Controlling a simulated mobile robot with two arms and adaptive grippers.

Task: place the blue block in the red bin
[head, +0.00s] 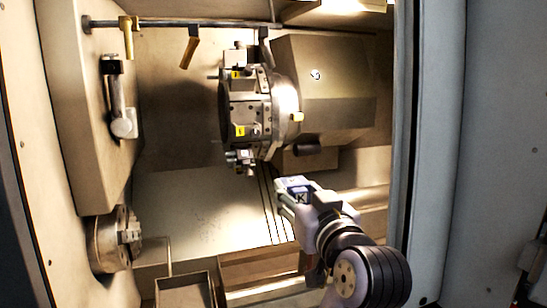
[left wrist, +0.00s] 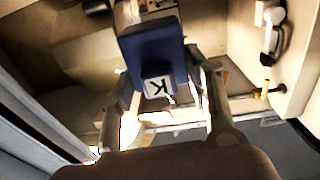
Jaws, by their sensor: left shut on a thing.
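My left gripper (head: 292,187) is inside the machine cell, shut on the blue block (head: 299,194). The block also shows large in the left wrist view (left wrist: 156,45), between the two fingers of the gripper (left wrist: 162,70). A white label with a dark K is on the block. The gripper holds it up in the air, below and to the right of the tool turret in the head view. I see no clearly red bin in either view. My right gripper is in neither view.
The tool turret (head: 262,105) stands at the centre of the cell. A chuck (head: 112,240) is at lower left, with a brown open tray (head: 185,279) near it at the bottom. A grey door panel (head: 428,150) bounds the opening on the right.

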